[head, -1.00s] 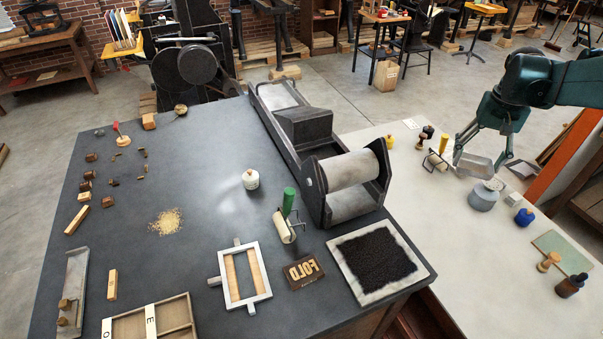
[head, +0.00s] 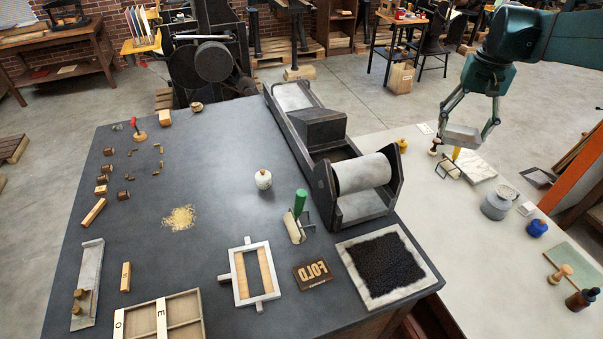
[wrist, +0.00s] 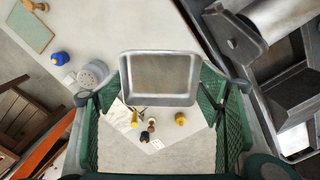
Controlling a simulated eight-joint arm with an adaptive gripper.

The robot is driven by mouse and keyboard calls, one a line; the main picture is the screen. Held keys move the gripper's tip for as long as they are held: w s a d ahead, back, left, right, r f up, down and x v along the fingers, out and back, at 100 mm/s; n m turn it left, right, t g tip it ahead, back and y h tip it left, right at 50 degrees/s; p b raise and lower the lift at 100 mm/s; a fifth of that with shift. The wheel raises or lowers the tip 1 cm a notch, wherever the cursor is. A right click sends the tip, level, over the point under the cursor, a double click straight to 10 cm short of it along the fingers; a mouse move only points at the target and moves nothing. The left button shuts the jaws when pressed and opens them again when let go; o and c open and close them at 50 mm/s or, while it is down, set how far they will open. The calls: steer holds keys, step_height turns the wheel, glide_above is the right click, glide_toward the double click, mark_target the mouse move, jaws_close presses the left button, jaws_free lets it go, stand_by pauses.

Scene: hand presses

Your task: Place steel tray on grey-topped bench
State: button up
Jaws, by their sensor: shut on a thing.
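The steel tray (head: 461,136) is a shallow, rectangular grey metal dish. My gripper (head: 466,130) is shut on it and holds it above the white-topped bench (head: 440,220), over the yellow-handled roller (head: 450,166). In the wrist view the tray (wrist: 160,78) sits between my two green fingers, its open hollow facing the camera and looking empty. The grey-topped bench (head: 220,160) is the large dark bench to the left; the tray is not over it. Its near right part holds an ink slab (head: 385,265).
A metal press (head: 365,173) stands along the grey bench's right side, between the tray and the open middle. A grey can (head: 497,203) and blue bottle (head: 537,228) stand on the white bench.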

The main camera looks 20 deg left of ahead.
steer(key=s+a+n+p, duration=0.2)
steer(key=s+a, duration=0.1)
steer(key=a, duration=1.5)
steer(key=s+a+n+p, duration=0.2)
steer(key=a, duration=1.6)
steer(key=s+a+n+p, duration=0.2)
steer(key=s+a, duration=0.9)
steer(key=a, duration=0.5)
steer(key=s+a+n+p, duration=0.2)
steer(key=s+a, duration=0.8)
steer(key=a, duration=0.6)
step_height(320, 180, down, 18)
steer(key=shift+s+f, duration=0.2)
steer(key=shift+s, duration=0.15)
steer(key=shift+f, duration=3.1)
steer(key=shift+f, duration=0.1)
